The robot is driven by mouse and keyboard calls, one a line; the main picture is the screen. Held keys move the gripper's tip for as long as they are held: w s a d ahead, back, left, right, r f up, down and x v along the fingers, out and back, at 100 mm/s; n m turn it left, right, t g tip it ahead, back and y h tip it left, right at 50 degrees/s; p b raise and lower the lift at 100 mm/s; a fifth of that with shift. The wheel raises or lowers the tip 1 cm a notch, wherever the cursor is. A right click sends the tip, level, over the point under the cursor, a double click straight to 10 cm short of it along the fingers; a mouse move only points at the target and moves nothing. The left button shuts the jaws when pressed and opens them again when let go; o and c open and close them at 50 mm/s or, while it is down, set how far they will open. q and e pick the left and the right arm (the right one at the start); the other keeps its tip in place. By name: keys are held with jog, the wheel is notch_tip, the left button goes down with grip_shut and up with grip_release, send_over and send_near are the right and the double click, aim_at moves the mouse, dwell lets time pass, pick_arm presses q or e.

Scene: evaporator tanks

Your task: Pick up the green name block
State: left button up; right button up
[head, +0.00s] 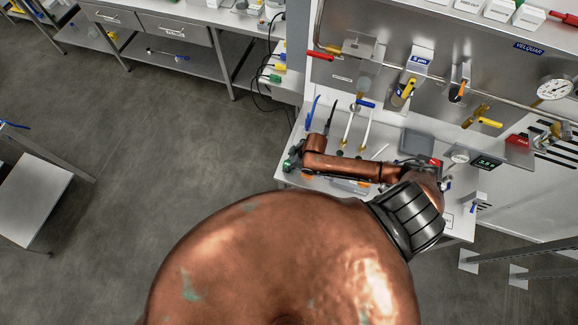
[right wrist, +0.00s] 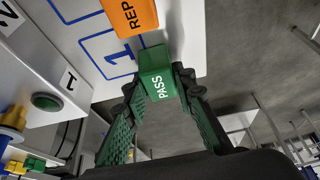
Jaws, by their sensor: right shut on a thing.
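The green name block (right wrist: 158,75), marked PASS, shows in the right wrist view between the fingertips of my right gripper (right wrist: 156,88). The fingers are shut on its sides. It is at the edge of a white surface with blue outlined squares; I cannot tell whether it still touches that surface. In the head view my right gripper (head: 293,157) is small and dark at the left end of the bench (head: 458,232), with a bit of green by it. My left gripper is not in view.
An orange block (right wrist: 133,15) with partly cut lettering lies just beyond the green one. A green round button (right wrist: 46,102) is on a white panel to the left. Valves and a gauge (head: 553,89) line the steel panel behind the bench. Open floor lies left of the bench.

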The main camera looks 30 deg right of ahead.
grip_shut()
